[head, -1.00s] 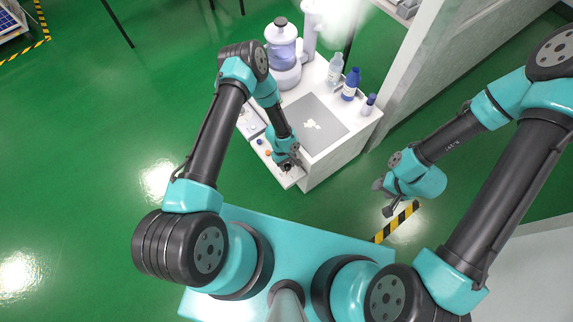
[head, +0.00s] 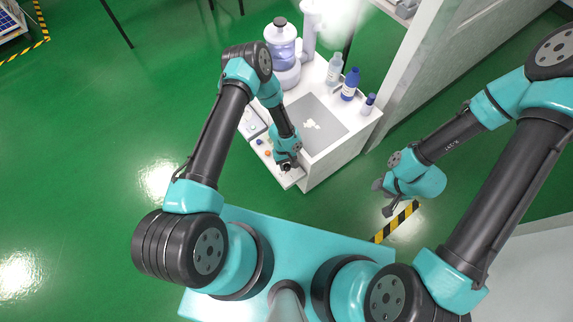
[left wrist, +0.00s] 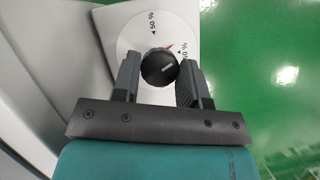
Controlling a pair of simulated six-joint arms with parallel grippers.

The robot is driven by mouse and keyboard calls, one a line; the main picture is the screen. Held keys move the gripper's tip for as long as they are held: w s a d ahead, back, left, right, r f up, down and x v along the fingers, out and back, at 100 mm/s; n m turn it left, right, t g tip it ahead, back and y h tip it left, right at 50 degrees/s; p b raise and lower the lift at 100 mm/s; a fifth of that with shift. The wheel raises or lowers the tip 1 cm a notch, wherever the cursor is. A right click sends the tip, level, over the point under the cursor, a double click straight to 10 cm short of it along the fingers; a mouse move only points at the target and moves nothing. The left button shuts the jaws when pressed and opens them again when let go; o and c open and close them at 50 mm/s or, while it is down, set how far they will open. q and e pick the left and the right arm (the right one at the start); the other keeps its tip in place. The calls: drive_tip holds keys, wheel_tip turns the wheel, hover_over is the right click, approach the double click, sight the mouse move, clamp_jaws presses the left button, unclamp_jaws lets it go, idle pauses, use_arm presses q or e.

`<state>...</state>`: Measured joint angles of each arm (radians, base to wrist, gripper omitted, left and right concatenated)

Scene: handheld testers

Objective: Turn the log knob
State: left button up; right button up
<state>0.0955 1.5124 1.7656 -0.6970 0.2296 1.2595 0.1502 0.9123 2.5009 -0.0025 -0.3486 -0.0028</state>
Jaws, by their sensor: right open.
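A round black knob (left wrist: 159,68) sits on a white dial (left wrist: 190,22) with "50 %" and "60 %" marks and a red pointer, in the left wrist view. My left gripper (left wrist: 160,76) has one finger on each side of the knob, both seemingly against it. In the head view my left gripper (head: 287,166) is at the front corner of the white bench, hiding most of the dial. My right gripper (head: 384,198) is open and empty over the floor, right of the bench.
The white bench (head: 335,158) carries a grey plate (head: 325,128), a blue-lidded bottle (head: 351,84), a clear bottle (head: 335,69), a small bottle (head: 368,104) and a purple-and-white appliance (head: 282,45). A white partition (head: 420,70) stands right of the bench.

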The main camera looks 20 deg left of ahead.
use_arm(q)
drive_tip(key=o, duration=0.4)
drive_tip(key=v, duration=1.7)
drive_tip(key=shift+w+a+r, duration=0.1)
drive_tip(key=shift+w+r, duration=0.05)
drive_tip(key=shift+o, duration=0.2)
